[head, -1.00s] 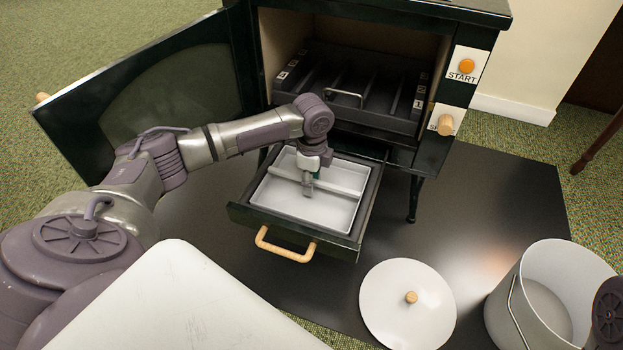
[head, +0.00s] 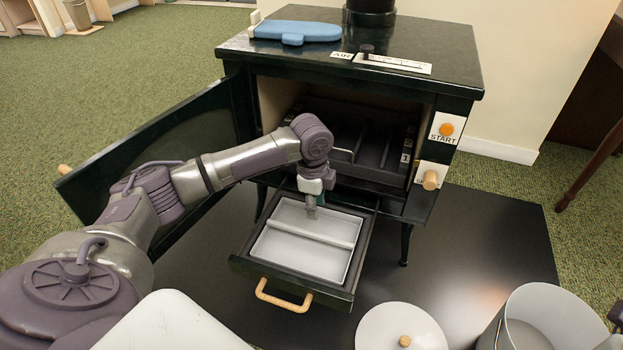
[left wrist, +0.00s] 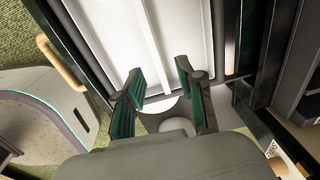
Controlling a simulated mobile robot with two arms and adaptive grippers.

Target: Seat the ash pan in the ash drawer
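The ash pan (head: 297,258) is a shallow light-grey tray with a raised bar across its middle. It lies inside the pulled-out ash drawer (head: 277,283), within its dark walls, and looks about level. The drawer has a wooden handle (head: 283,297).
The stove door (head: 150,160) stands open at left, beside my left arm. The dark grate tray (head: 345,170) is inside the stove above the drawer. A white lid (head: 385,330) and a grey bucket (head: 550,325) stand at front right. The dark floor mat (head: 470,250) is otherwise clear at right.

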